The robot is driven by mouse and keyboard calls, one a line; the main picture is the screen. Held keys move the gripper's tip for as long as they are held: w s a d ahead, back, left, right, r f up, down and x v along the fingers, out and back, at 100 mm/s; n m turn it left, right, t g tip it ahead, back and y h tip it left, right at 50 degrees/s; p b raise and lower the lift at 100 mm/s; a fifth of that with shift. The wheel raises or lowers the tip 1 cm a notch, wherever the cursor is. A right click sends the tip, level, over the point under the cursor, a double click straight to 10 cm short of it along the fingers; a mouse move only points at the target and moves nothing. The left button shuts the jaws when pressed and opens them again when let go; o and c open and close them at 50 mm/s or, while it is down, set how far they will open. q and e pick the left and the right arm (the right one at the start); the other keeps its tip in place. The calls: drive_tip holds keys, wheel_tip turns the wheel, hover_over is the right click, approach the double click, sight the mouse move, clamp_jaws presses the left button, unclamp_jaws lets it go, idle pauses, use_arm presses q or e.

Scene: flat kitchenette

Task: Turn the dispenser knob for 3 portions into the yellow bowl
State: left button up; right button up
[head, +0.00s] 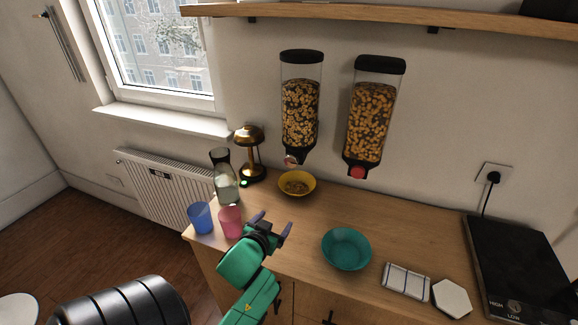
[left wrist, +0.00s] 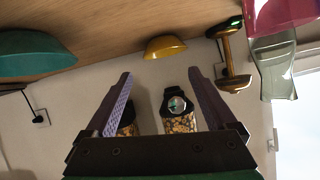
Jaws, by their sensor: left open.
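Two wall-mounted dispensers hold cereal. The right dispenser (head: 369,115) has a red knob (head: 357,172). The yellow bowl holds some cereal and stands on the counter. My left gripper (head: 273,222) is open and empty, in front of the bowl and apart from the dispensers. In the left wrist view, one dispenser knob (left wrist: 176,104) shows between the open fingers, beyond them; the yellow bowl (left wrist: 165,48) is also there. My right gripper is out of view.
A teal bowl (head: 346,250) stands right on the counter (head: 400,222). Pink (head: 231,222) and blue (head: 201,218) cups, a glass carafe (head: 225,185) and a brass lamp (head: 250,152) stand left. A wooden shelf (head: 380,16) runs above the dispensers; a black hob (head: 515,265) is far right.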

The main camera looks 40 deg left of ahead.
use_arm(q)
wheel_tip(320, 180, up, 7)
drive_tip(key=w+a+t+y, duration=0.1)
drive_tip(key=a+t, duration=0.2)
drive_tip(key=t, duration=0.2)
drive_tip(key=p, duration=0.2)
approach(290, 163)
drive_tip(key=shift+m, duration=0.4)
drive_tip(key=x, duration=0.8)
drive_tip(key=shift+w+a, duration=0.15)
drive_tip(key=shift+w, duration=0.2)
drive_tip(key=c, duration=1.4)
drive_tip(key=shift+m, duration=0.3)
